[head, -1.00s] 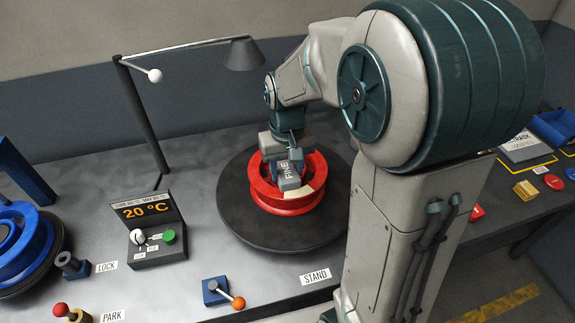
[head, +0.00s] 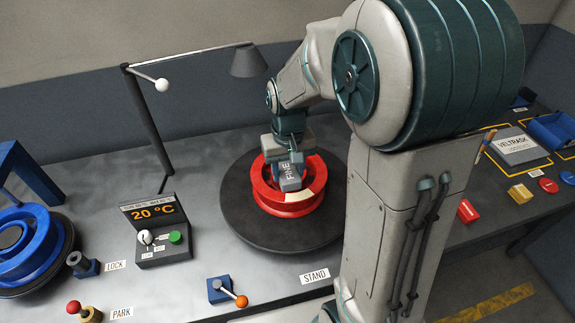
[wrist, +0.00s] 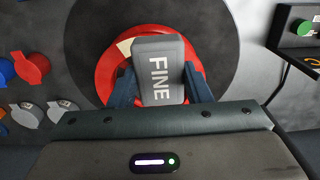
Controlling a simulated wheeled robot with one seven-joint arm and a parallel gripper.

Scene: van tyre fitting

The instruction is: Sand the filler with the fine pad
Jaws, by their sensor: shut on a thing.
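The fine pad is a grey block marked FINE (head: 290,178), and my gripper (head: 288,160) is shut on it. In the wrist view the pad (wrist: 159,68) sits between my two fingers (wrist: 160,88). It is over the red wheel rim (head: 284,206), which lies flat on the round dark stand (head: 240,220). The filler is a pale beige patch (head: 314,196) on the rim, beside the pad in the head view. It also shows at the pad's upper left in the wrist view (wrist: 125,46). I cannot tell whether the pad touches the rim or filler.
A lamp (head: 249,62) on a post stands behind left of the stand. A 20 °C control box (head: 160,240), an orange-knobbed lever (head: 228,290) and a blue wheel (head: 28,245) are to the left. A grey box (head: 518,147) and coloured pieces lie right.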

